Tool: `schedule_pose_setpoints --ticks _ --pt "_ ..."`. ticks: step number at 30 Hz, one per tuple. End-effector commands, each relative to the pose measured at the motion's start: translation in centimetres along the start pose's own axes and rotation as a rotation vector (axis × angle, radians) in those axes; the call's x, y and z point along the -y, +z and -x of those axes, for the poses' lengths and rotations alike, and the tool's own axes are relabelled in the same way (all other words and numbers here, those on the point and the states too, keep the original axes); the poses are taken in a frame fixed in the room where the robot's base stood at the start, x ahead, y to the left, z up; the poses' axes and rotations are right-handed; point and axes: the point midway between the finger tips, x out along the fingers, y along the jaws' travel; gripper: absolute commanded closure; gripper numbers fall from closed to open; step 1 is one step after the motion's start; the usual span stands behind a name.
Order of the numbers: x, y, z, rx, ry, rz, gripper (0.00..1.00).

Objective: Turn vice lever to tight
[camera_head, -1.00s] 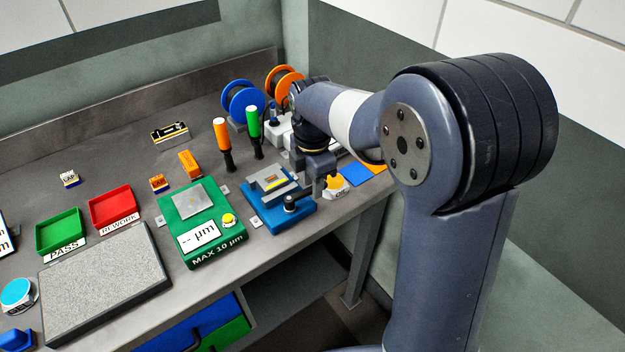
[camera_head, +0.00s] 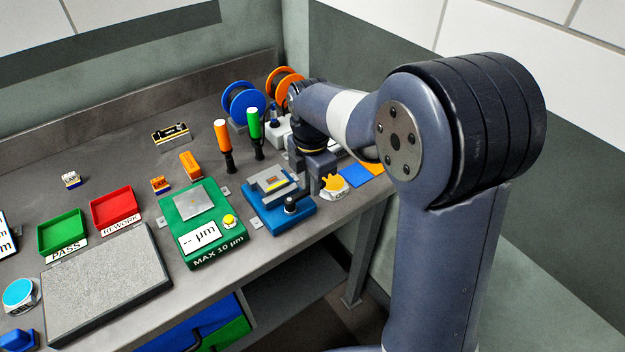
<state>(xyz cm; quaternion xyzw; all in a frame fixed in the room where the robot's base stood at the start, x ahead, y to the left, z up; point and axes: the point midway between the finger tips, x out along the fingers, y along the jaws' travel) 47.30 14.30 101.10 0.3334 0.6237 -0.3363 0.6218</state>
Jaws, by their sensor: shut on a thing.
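The vice has a blue base (camera_head: 262,217) and grey jaws (camera_head: 272,181) with a small yellowish piece between them. It stands on the bench right of the green gauge box. A dark round pivot knob (camera_head: 290,205) sits at its front right. My gripper (camera_head: 308,184) is low at the vice's right side, behind the knob, shut on the vice lever. The lever itself is mostly hidden by the gripper, and its fingertips are hard to make out.
The green gauge box (camera_head: 213,249) stands close on the left. Orange (camera_head: 223,136) and green (camera_head: 254,124) handled tools stand upright behind the vice. A yellow-topped white item (camera_head: 333,185) is just right of my gripper. The bench edge is close in front.

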Motion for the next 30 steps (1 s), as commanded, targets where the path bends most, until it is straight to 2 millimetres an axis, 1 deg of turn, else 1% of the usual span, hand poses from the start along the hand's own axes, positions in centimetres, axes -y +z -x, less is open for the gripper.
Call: schedule_pose_setpoints --ticks 6,7,15,23,26,30 --pt "-0.1 0.0 0.1 0.001 0.005 0.003 1.00" --pt "-0.1 0.0 0.1 0.001 0.005 0.003 0.82" --pt "-0.1 0.0 0.1 0.001 0.005 0.002 0.61" --pt "-0.1 0.0 0.2 0.001 0.005 0.001 0.61" --pt "-0.2 0.0 1.1 0.002 0.007 0.001 0.61" --pt "-0.2 0.0 3.6 0.002 0.009 0.001 0.61"
